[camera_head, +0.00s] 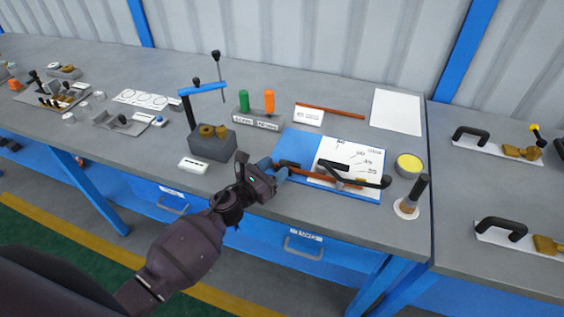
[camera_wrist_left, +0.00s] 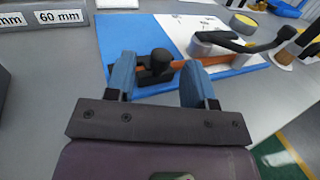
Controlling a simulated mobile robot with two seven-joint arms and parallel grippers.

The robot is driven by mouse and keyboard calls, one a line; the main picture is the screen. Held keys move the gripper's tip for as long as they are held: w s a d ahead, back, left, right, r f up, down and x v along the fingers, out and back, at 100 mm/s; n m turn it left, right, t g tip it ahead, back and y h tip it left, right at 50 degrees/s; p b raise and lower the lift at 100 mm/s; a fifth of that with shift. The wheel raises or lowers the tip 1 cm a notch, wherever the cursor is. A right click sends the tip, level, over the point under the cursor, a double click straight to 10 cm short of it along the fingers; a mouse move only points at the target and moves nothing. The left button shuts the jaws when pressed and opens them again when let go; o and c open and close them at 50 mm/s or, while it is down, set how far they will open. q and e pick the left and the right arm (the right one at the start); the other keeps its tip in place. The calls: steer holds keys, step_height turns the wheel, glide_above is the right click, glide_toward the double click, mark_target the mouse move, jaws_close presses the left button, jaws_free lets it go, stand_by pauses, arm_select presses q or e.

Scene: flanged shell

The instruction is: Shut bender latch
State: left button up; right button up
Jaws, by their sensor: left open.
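The bender is a blue base (camera_head: 292,145) with a white angle-marked plate (camera_head: 350,155) on the bench. A copper-coloured tube (camera_head: 318,176) lies across it, and a black-handled lever (camera_head: 365,178) reaches over its right part. A black latch (camera_wrist_left: 157,63) with a rounded knob sits at the tube's left end. My left gripper (camera_head: 279,172) is at the base's left front edge. In the left wrist view, its blue fingers (camera_wrist_left: 159,78) are open, with the latch and tube end showing between and just beyond them. Contact cannot be told. My right gripper is not in view.
A grey block with a blue arm (camera_head: 212,142) stands to the left. Green and orange cylinders in a holder (camera_head: 257,121) stand behind. A yellow-topped tin (camera_head: 408,165) and an upright black-handled tool (camera_head: 413,195) stand right. Bench near the front edge is mostly clear.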

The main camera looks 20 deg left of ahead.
arm_select(q)
steer(key=v, duration=0.6)
steer(key=shift+s+a+b, duration=0.15)
steer(key=shift+s+b, duration=0.15)
steer(key=shift+s, duration=0.05)
